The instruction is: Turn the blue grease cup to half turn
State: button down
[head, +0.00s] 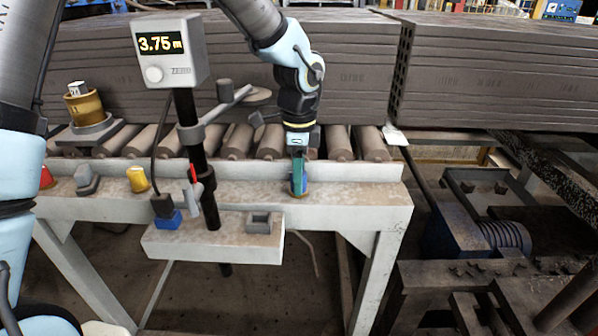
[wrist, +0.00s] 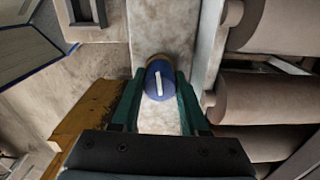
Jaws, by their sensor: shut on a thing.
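The blue grease cup (wrist: 158,86) sits on the pale beam in the wrist view, a round blue cap with a white mark on top. The mark lies nearly along the picture's vertical, tilted slightly. My gripper (wrist: 160,92) has its green fingers on either side of the cup and is shut on it. In the head view my gripper (head: 298,180) points down onto the beam near its right end. There the fingers hide most of the cup, with a little blue showing low between them.
The beam (head: 350,195) runs in front of the rollers (head: 340,143). A yellow cup (head: 138,179) and a red one (head: 46,177) stand further left on it. A post with a display reading 3.75 m (head: 162,43) rises left of my gripper, above a small shelf (head: 190,245).

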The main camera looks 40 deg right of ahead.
jog(key=shift+m, duration=0.6)
jog(key=c, duration=0.7)
grip_release()
notch_tip(320, 180, up, 11)
jog(key=shift+f+b, duration=0.1)
jog(key=shift+b, duration=0.85)
